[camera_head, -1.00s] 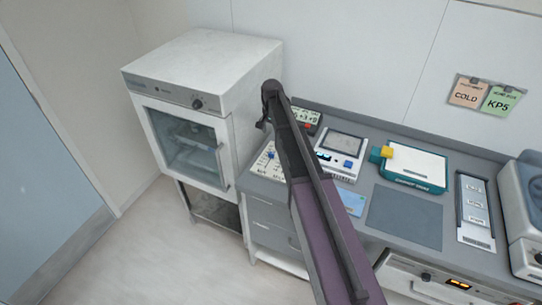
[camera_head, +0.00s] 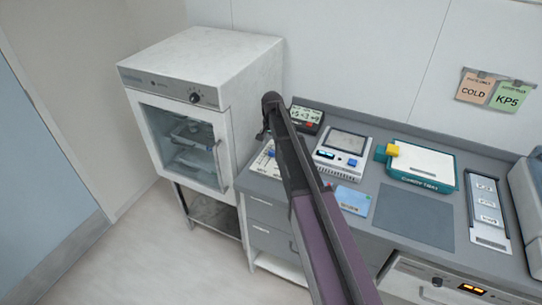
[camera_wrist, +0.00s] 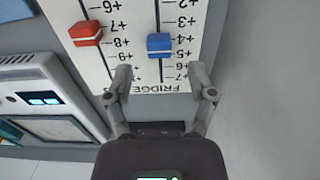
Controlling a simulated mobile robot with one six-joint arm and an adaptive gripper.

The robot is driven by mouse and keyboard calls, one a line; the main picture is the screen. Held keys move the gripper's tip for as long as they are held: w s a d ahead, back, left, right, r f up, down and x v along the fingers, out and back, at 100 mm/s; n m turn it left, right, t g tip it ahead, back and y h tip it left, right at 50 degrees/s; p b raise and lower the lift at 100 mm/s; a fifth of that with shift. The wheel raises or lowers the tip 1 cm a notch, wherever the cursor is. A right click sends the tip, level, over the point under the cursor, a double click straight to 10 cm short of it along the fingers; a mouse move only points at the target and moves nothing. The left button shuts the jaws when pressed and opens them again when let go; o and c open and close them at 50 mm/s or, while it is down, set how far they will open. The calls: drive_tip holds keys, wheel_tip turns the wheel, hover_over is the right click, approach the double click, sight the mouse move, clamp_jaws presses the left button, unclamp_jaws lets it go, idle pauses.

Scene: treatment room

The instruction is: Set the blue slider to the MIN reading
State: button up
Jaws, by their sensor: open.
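The blue slider (camera_wrist: 158,45) sits on a white scale panel (camera_wrist: 135,70) in the wrist view, near the +4 and +5 marks. The panel's print is upside down there and reads FRIDGE at the end near me. A red slider (camera_wrist: 86,33) stands on a parallel track to the left, between +7 and +8. My gripper (camera_wrist: 163,80) is open and empty; its fingertips are apart at the FRIDGE end, on either side of the blue slider's track. In the head view my arm covers part of the panel, but the blue slider (camera_head: 271,154) shows left of it.
A small dark display (camera_head: 306,118) stands behind the panel, its digits too small to read surely. A white device with a screen (camera_head: 342,153), a teal-and-white box (camera_head: 425,172) and a grey mat (camera_head: 415,217) lie to the right. A white fridge (camera_head: 207,95) stands left.

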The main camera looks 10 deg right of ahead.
sight(272, 151)
drive_tip(key=shift+f+b, duration=1.8)
drive_tip(key=shift+f, duration=0.3)
